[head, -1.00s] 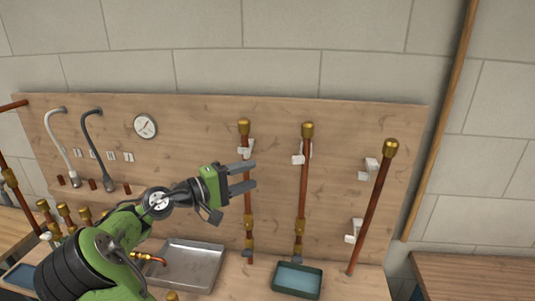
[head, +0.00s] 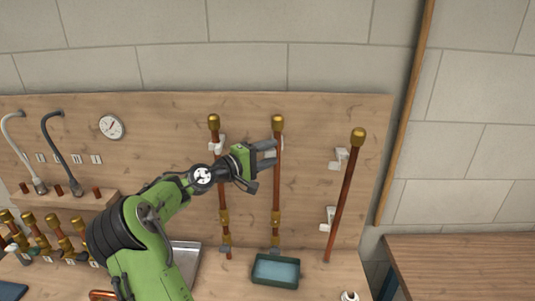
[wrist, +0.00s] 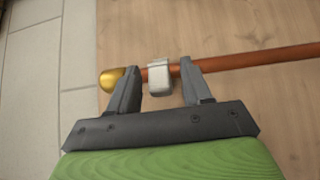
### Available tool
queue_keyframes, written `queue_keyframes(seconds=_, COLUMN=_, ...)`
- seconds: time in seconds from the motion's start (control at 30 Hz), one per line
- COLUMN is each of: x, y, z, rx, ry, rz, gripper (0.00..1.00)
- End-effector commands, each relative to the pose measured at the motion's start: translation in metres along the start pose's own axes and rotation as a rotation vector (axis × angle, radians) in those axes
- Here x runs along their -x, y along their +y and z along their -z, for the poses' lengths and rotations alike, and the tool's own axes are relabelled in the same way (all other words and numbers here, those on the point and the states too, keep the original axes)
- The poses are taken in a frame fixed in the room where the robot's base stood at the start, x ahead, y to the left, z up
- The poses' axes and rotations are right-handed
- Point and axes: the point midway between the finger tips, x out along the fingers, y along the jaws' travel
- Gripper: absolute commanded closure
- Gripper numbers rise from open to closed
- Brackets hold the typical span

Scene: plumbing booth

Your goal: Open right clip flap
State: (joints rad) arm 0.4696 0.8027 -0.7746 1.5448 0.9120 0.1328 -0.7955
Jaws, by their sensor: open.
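My gripper (head: 272,153) is open at the upper part of the middle copper pipe (head: 277,180), just below its brass cap (head: 278,120). In the wrist view, the white clip (wrist: 160,80) sits between the two open fingers of my gripper (wrist: 160,68) and covers a short stretch of the pipe (wrist: 260,57). The fingertips reach the pipe on either side of the clip; I cannot tell whether they touch. The clip's flap looks shut over the pipe. In the head view my gripper hides this clip.
A left pipe (head: 223,190) has a white clip (head: 216,146) near its top. A right pipe (head: 344,200) leans beside two white clips (head: 340,158) on the board. A green tray (head: 276,284) stands below. The board between the middle and right pipes is clear.

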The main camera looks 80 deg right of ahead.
Motion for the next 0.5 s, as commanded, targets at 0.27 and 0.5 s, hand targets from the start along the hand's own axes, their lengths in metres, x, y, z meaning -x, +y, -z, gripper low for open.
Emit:
queue_keyframes(seconds=0.27, x=0.0005, y=-0.0002, z=-0.0001, rx=0.000, ry=0.000, rz=0.000, gripper=0.83)
queue_keyframes(seconds=0.5, x=0.0007, y=0.0007, z=0.0005, rx=0.002, ry=-0.008, rz=0.000, gripper=1.00)
